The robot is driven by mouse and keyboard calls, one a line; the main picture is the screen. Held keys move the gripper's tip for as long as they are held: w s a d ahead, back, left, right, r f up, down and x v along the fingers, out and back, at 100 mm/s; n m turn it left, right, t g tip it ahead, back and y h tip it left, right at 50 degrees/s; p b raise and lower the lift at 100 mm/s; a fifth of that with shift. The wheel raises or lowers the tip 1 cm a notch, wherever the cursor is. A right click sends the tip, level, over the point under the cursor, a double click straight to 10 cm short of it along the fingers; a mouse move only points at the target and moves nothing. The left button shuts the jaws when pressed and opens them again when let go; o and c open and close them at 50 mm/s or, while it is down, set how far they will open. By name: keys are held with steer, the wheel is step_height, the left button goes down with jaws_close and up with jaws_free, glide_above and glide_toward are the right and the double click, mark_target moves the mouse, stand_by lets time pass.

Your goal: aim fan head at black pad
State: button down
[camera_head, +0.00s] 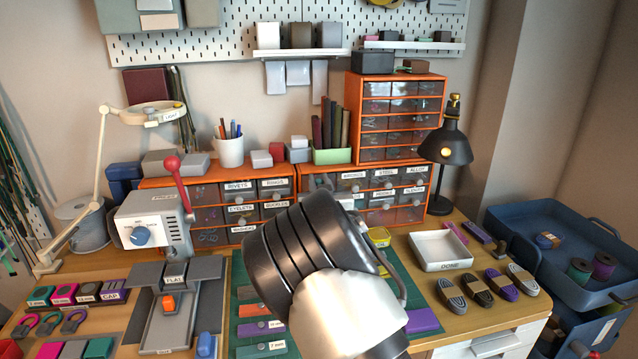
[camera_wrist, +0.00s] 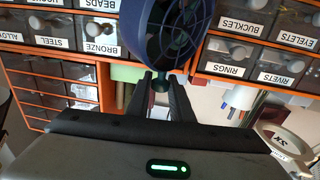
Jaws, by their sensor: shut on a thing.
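The fan head (camera_wrist: 172,28) is a dark blue round cage at the top of the wrist view, partly cut off by the frame edge. My gripper (camera_wrist: 160,84) is shut on a small dark knob or stem at the fan head's lower side. Its two dark fingers stand on either side of that part. In the head view my own arm covers the gripper and the fan. I cannot pick out a black pad for certain in either view, and I cannot tell what the fan head faces.
Orange drawer cabinets (camera_head: 306,171) stand behind the arm. A press (camera_head: 150,225) and a magnifier lamp (camera_head: 152,113) are on the left, a black lamp (camera_head: 446,145) on the right. A white DONE tray (camera_head: 441,262) and several cord bundles (camera_head: 478,290) lie right of a green mat (camera_head: 425,300).

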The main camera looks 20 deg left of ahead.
steer(key=shift+w+d+n+g+y, duration=0.15)
steer(key=shift+d+n+g+y, duration=0.1)
steer(key=shift+n+g+y, duration=0.75)
steer(key=n+g+y, duration=0.2)
steer(key=y, duration=0.1)
steer(key=shift+r, duration=0.2)
steer(key=shift+a+f+n+g+y+p, duration=0.1)
steer(key=shift+a+n+g+y+p, duration=0.05)
steer(key=shift+n+g+y+p, duration=1.7)
steer(key=shift+n+g+b, duration=0.25)
steer(key=shift+g+b, duration=0.1)
steer(key=shift+g, duration=0.4)
steer(key=c, duration=1.6)
jaws_free()
steer(key=p+v, duration=0.1)
steer(key=v, duration=1.6)
steer(key=shift+s+p, duration=0.35)
steer(key=shift+p, duration=0.05)
